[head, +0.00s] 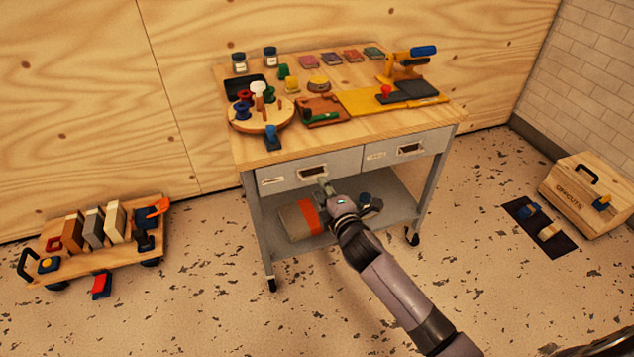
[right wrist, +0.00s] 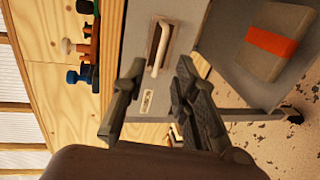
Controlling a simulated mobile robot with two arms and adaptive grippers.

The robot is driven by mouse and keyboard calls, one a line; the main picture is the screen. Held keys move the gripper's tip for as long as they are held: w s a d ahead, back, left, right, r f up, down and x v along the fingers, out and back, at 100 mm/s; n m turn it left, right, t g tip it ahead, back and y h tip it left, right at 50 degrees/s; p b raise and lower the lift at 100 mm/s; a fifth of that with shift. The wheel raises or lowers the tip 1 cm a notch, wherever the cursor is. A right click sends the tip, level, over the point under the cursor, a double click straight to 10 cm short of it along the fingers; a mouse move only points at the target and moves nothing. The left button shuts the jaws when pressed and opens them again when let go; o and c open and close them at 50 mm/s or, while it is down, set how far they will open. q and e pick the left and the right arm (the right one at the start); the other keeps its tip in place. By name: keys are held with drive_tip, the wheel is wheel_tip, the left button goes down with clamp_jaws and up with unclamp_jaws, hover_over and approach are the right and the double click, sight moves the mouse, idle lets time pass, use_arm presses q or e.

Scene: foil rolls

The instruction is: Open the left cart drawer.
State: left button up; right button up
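The wooden-topped grey cart (head: 262,228) stands against the plywood wall. Its left drawer (head: 340,164) looks shut, with its front about in line with the right drawer's. The left drawer's pale handle (head: 313,169) sits in a dark recess; it also shows in the right wrist view (right wrist: 161,45). My right gripper (head: 323,183) is just in front of and below this handle. In the right wrist view the gripper (right wrist: 161,65) has its fingers spread, one on each side of the handle's near end, with gaps visible. Whether they touch it cannot be told. My left gripper is not in view.
The right drawer (head: 378,157) is beside the left one. The cart top holds a round spool stand (head: 274,126), a yellow-based press (head: 368,104) and jars. A grey block with an orange band (head: 293,221) lies on the lower shelf. Floor in front is clear.

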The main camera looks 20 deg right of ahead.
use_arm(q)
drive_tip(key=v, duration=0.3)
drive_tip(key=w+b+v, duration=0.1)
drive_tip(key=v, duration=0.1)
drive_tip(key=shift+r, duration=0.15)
use_arm(e)
drive_tip(key=x, duration=0.5)
drive_tip(key=shift+w+f, duration=0.1)
drive_tip(key=shift+w, duration=0.25)
drive_tip(key=shift+c, duration=0.6)
clamp_jaws()
